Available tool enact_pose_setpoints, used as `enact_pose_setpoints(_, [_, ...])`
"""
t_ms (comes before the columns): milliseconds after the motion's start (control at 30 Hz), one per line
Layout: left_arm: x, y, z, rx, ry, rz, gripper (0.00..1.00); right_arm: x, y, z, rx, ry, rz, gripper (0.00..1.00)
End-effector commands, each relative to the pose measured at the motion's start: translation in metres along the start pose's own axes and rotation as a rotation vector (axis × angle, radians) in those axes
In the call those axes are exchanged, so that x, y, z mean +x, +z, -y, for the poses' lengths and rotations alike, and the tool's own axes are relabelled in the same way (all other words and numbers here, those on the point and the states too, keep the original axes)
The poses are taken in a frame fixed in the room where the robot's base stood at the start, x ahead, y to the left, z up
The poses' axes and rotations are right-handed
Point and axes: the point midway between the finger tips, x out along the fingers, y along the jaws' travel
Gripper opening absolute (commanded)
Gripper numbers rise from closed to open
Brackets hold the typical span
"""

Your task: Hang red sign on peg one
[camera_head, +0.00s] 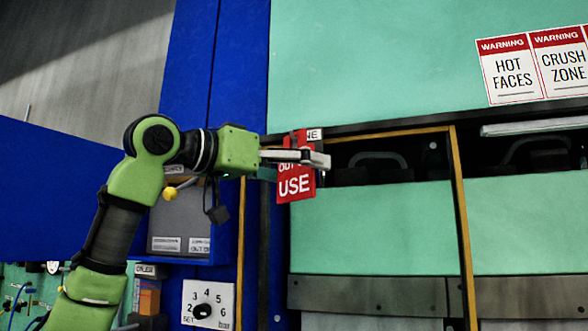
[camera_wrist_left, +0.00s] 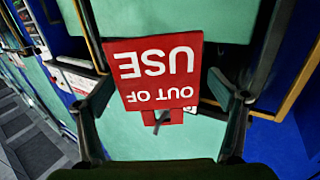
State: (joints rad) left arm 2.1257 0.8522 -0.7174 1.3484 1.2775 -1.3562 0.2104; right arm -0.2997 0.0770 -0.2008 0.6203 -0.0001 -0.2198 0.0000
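The red sign (camera_head: 296,183), with white "OUT OF USE" text, hangs nearly upright at the press's left edge, below a white label (camera_head: 314,134) ending in "NE". In the left wrist view the sign (camera_wrist_left: 155,70) appears upside down. A grey stub that looks like a peg (camera_wrist_left: 161,121) shows at the slot in its top tab, so the sign appears to hang on it. My left gripper (camera_head: 318,160) reaches across the sign's upper part. In the wrist view its fingers are spread, one on each side of the sign, with gaps. My right gripper is out of view.
A green press (camera_head: 370,228) with yellow-edged posts (camera_head: 461,210) stands right of the sign. A grey box (camera_head: 180,225) and a numbered dial (camera_head: 204,308) are on the blue panel to the left. Warning signs (camera_head: 510,72) are at the upper right.

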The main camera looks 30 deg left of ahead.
Motion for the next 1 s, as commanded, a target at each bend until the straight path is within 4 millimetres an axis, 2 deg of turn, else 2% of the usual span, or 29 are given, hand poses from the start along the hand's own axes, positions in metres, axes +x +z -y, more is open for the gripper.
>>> enact_pose_setpoints(233, [-0.002,0.000,0.000,0.000,0.000,-0.001,0.88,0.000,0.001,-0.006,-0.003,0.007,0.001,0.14])
enact_pose_setpoints(333, [-0.010,-0.001,0.000,0.000,0.000,-0.003,0.88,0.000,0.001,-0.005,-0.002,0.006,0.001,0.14])
enact_pose_setpoints(800, [-0.100,0.000,0.000,0.000,0.000,-0.002,0.88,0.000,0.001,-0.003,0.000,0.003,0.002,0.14])
enact_pose_setpoints(1000, [-0.117,0.000,0.000,0.000,0.001,0.000,0.88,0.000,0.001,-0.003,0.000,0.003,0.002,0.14])
